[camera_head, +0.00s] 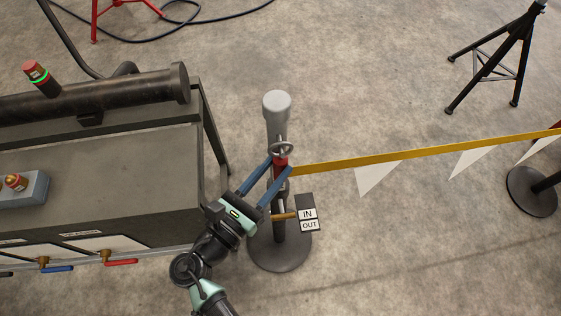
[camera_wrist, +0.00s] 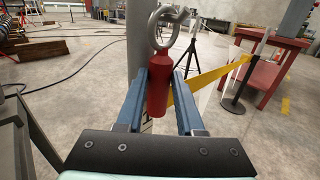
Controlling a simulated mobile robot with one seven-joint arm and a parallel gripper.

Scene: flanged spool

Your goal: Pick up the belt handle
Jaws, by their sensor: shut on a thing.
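The belt handle (camera_head: 281,161) is a small red cylinder. In the wrist view the red handle (camera_wrist: 158,90) stands upright between the two blue fingers, below a metal ring hook (camera_wrist: 178,14). My gripper (camera_head: 281,166) is shut on the handle beside the grey post (camera_head: 276,118); in the wrist view my gripper (camera_wrist: 161,75) has a finger on each side of it. The yellow belt (camera_head: 420,153) runs from near the handle to the right. The fingers hide part of the handle in the head view.
An IN/OUT sign (camera_head: 308,214) hangs on the post, close to my gripper. A grey bench (camera_head: 110,165) with a pipe stands left. White pennants (camera_head: 374,177) hang under the belt. A second post base (camera_head: 530,192) and black stand (camera_head: 495,62) are right.

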